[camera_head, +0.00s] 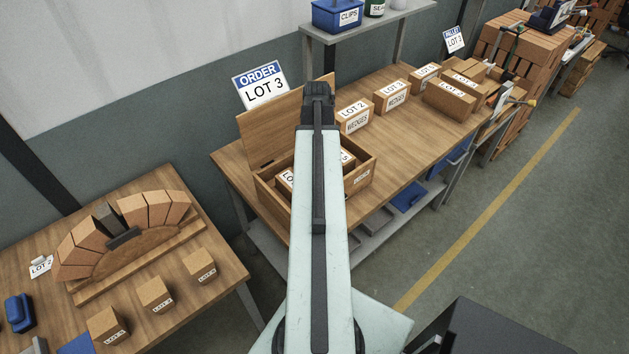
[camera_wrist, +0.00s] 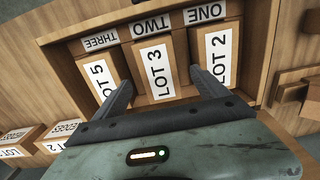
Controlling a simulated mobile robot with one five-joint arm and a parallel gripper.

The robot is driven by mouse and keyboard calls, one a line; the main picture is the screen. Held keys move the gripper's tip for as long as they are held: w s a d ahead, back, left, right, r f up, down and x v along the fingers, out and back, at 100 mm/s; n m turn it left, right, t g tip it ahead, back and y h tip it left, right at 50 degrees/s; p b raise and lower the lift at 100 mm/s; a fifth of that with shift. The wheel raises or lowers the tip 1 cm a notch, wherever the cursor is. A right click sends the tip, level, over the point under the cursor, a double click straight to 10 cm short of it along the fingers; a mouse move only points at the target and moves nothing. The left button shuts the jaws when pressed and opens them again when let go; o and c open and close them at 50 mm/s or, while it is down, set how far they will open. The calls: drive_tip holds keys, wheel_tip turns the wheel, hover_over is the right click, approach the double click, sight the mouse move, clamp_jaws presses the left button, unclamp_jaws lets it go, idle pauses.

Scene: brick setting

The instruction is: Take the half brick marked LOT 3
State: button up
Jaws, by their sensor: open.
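The half brick marked LOT 3 (camera_wrist: 157,72) stands in the middle compartment, labelled TWO, of an open wooden box (camera_wrist: 262,45), in the wrist view. A brick marked LOT 5 (camera_wrist: 101,76) is on its left under THREE, and one marked LOT 2 (camera_wrist: 217,58) is on its right under ONE. My gripper (camera_wrist: 161,80) is open, with one finger on each side of the LOT 3 brick. I cannot tell how deep the fingertips reach or whether they touch. In the head view the box (camera_head: 361,181) is partly hidden behind my arm.
The box's raised lid (camera_head: 270,125) stands behind it. An order sign reading LOT 3 (camera_head: 262,88) is above. Boxes of wedges (camera_head: 354,116) line the bench to the right. A brick arch (camera_head: 150,210) and loose marked blocks (camera_head: 155,294) occupy the left table.

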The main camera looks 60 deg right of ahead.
wheel_tip(320, 180, down, 5)
drive_tip(key=b, duration=0.5)
drive_tip(key=shift+d+f, duration=0.1)
drive_tip(key=shift+f, duration=0.05)
clamp_jaws()
